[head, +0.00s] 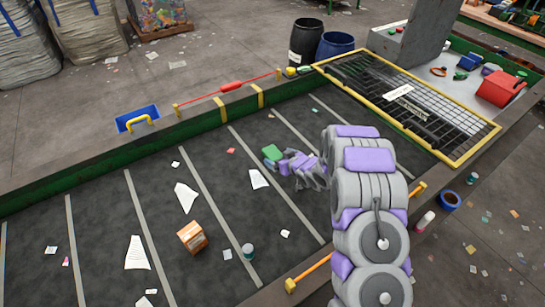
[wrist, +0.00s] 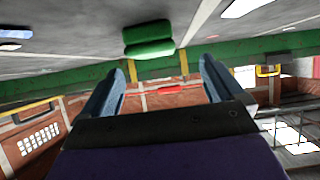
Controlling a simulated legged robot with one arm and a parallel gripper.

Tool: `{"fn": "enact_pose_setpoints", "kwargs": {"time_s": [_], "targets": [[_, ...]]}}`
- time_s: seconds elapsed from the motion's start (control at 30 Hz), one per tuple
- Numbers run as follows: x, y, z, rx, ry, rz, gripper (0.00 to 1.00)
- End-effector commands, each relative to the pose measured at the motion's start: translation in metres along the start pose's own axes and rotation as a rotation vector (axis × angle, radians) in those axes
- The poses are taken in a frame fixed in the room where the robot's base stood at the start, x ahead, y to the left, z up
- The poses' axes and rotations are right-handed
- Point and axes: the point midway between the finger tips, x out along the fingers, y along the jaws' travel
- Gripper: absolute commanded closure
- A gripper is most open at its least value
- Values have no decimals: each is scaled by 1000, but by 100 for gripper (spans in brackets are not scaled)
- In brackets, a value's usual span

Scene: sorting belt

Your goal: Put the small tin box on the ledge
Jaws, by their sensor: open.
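A small green box with rounded edges and a seam around it, which looks like the tin box (head: 272,153), lies on the dark belt. In the wrist view the green box (wrist: 150,38) is just beyond my fingertips and slightly left of centre. My gripper (head: 290,163) is low over the belt, close to the box's right side in the head view. In the wrist view my gripper (wrist: 162,70) has its two fingers wide apart with nothing between them. The ledge (head: 190,120) runs along the belt's far side, above a green side wall, with yellow stripes across it.
A red bar (head: 230,86) on yellow posts runs behind the ledge. A cardboard box (head: 192,237), a small jar (head: 248,251) and scattered papers lie on the belt. A yellow-framed grate (head: 410,105) covers its right end. Much of the ledge top is bare.

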Motion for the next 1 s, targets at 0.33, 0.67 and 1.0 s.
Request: {"fn": "enact_pose_setpoints", "kwargs": {"time_s": [0.33,0.67,1.0], "targets": [[24,4,2,1,-3,0,5],[56,8,0,0,0,2,5],[58,8,0,1,-1,2,11]]}}
